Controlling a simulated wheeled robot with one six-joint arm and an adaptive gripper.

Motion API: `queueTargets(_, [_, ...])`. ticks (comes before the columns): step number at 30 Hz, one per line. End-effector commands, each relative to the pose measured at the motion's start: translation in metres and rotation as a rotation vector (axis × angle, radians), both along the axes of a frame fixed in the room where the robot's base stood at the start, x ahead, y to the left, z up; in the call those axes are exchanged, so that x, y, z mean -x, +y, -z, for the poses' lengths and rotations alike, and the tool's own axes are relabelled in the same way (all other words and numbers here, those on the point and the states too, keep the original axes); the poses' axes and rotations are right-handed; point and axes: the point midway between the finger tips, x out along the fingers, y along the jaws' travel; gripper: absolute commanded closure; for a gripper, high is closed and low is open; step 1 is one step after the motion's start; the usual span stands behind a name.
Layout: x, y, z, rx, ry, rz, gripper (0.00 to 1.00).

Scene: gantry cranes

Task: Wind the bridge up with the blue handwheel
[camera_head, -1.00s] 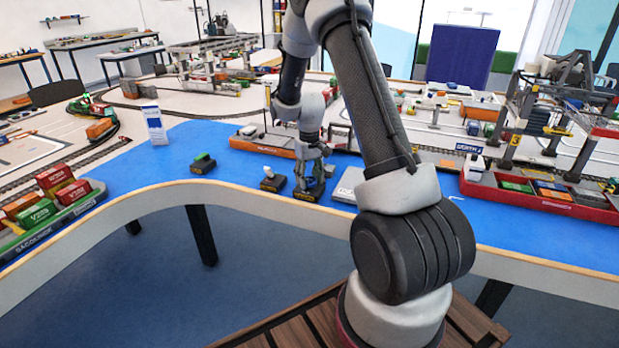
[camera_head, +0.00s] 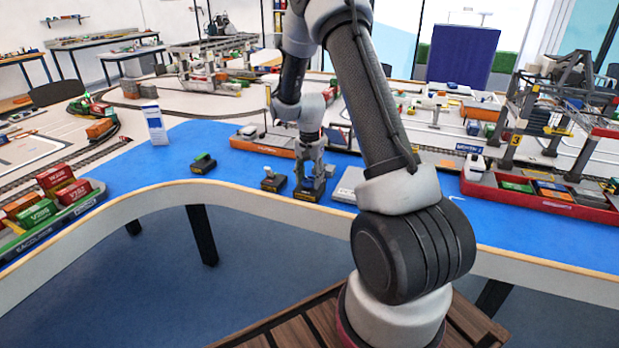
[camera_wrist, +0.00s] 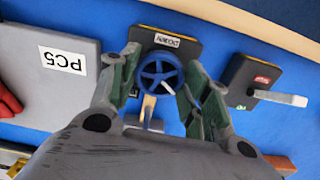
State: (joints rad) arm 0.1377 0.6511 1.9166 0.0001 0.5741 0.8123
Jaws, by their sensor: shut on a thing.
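The blue handwheel (camera_wrist: 161,71) is a small spoked wheel on a dark control box (camera_wrist: 190,27) with a yellow edge and a white label. In the wrist view my gripper (camera_wrist: 163,74) has one finger on each side of the wheel and is shut on it. In the head view my gripper (camera_head: 311,178) points down onto the same box (camera_head: 308,194) near the table's front edge, and the wheel is hidden there by the fingers. I cannot tell which structure is the bridge.
A second dark box (camera_wrist: 243,76) with a pale lever (camera_wrist: 280,98) stands beside the wheel's box. A grey panel marked PC5 (camera_wrist: 55,90) lies on the other side. An orange-hulled ship (camera_head: 264,147) lies behind my gripper. A red ship (camera_head: 545,202) lies at right.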

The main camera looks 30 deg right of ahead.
Motion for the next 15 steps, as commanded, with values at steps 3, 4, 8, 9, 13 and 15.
queueTargets(3, [-0.0009,-0.0002,-0.0002,0.001,-0.002,0.109,0.77])
queueTargets(4, [-0.0009,-0.0002,-0.0002,0.001,-0.002,0.137,0.77])
queueTargets(8, [-0.0010,-0.0002,-0.0002,0.000,-0.002,0.261,0.77])
queueTargets(9, [-0.0010,-0.0002,-0.0002,0.000,-0.002,0.299,0.77])
queueTargets(13, [-0.0010,-0.0002,-0.0002,0.000,-0.002,0.422,0.77])
queueTargets(15, [-0.0011,-0.0002,-0.0002,0.000,-0.002,0.489,0.77])
